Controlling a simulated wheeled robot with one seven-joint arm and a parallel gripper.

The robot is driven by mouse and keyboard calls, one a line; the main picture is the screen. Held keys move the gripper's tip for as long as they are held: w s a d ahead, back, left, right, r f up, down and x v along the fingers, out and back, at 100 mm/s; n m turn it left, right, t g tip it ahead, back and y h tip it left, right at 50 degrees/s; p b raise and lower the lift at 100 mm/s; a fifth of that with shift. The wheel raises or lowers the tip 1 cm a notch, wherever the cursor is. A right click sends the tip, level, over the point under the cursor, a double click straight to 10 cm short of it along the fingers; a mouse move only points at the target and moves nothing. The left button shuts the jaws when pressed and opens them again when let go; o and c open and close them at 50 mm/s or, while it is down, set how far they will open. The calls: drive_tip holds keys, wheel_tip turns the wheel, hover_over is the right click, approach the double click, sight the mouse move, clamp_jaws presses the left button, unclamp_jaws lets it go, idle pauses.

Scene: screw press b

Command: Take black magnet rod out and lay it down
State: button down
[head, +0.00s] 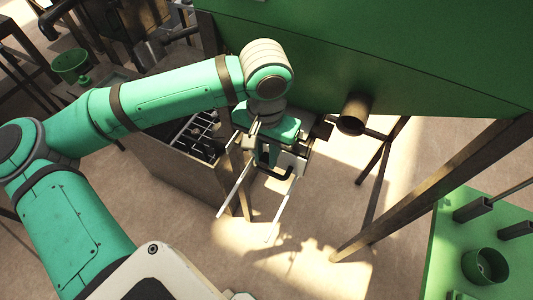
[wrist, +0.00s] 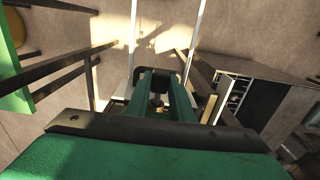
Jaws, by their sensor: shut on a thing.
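My gripper (head: 268,152) is at the middle of the head view, beside the green machine body and above the floor. It is shut on the black magnet rod, whose black handle (head: 277,172) shows at the jaws. Two long pale rods (head: 234,187) extend from the held piece toward the bottom of the head view, in the air. In the wrist view the same pale rods (wrist: 133,38) run up and away on both sides of my green fingers (wrist: 165,92). The exact grip is partly hidden by my wrist and fingers.
A brown cabinet (head: 190,170) with a slotted open top (head: 200,132) stands just left of my gripper. A dark pipe outlet (head: 354,113) and machine legs (head: 440,180) are at right. A green platform (head: 450,235) is at lower right. Open floor (head: 330,240) lies below.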

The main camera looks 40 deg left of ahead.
drive_tip(key=shift+s+d, duration=0.2)
drive_tip(key=shift+s, duration=0.5)
drive_tip(key=shift+s+d, duration=0.1)
drive_tip(key=shift+s, duration=0.4)
drive_tip(key=shift+s+d, duration=0.1)
drive_tip(key=shift+s, duration=0.15)
drive_tip(key=shift+s+d, duration=0.2)
drive_tip(key=shift+s, duration=0.8)
drive_tip(key=shift+w+a, duration=0.2)
drive_tip(key=shift+w, duration=0.5)
drive_tip(key=shift+w+a, duration=0.15)
drive_tip(key=shift+w, duration=0.55)
drive_tip(key=shift+w+a, duration=0.25)
drive_tip(key=shift+w, duration=0.85)
